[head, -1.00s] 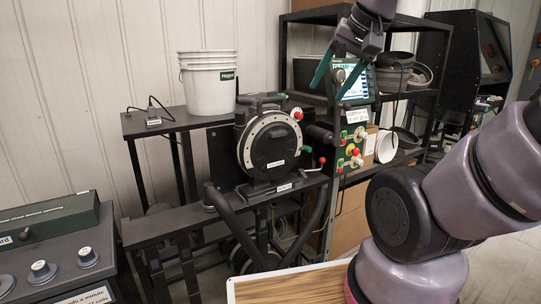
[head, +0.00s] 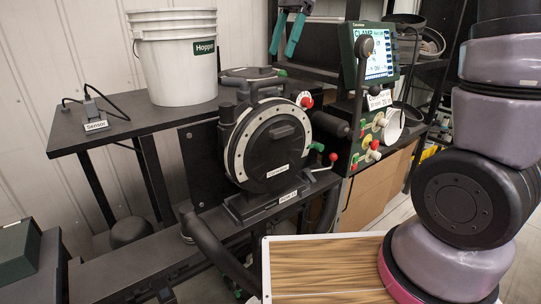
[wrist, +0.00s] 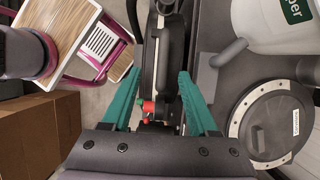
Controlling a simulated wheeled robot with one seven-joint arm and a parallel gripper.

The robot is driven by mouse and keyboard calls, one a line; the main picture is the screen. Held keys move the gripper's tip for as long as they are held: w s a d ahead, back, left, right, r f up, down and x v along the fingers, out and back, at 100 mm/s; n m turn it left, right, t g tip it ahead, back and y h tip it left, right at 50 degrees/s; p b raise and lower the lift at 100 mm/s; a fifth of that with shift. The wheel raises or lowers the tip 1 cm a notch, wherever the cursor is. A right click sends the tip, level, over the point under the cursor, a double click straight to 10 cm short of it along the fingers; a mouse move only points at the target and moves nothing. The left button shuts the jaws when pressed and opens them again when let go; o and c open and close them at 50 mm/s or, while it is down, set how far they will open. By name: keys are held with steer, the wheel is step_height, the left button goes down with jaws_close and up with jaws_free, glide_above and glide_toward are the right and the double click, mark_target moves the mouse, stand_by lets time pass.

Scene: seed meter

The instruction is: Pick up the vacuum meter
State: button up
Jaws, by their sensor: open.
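My gripper (head: 287,42) is open and empty, with its teal fingers pointing down above the rear bench. In the wrist view its fingers (wrist: 160,88) stand apart, with a dark upright part and a red knob seen between them. A round black meter (head: 273,146) with a pale dotted ring is mounted upright on a stand below. Another round black disc with a pale rim (wrist: 270,125) lies flat right of the fingers in the wrist view; in the head view a dark round top (head: 251,74) shows behind the mounted meter. Their small labels are not clearly legible.
A white hopper bucket (head: 178,60) stands on the black bench (head: 165,118) beside the disc. A sensor block (head: 95,122) with a cable lies at left. A control panel (head: 373,60) with screen and knobs stands to the right, near black shelving.

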mark_target(267, 82)
steer(key=x, duration=0.4)
steer(key=shift+f, duration=0.25)
steer(key=shift+a+x, duration=0.2)
steer(key=shift+x, duration=1.15)
steer(key=shift+a+x, duration=0.25)
steer(key=shift+x, duration=1.1)
steer(key=shift+r, duration=0.15)
jaws_close()
steer(key=shift+w+r, duration=0.1)
steer(key=shift+w, duration=0.05)
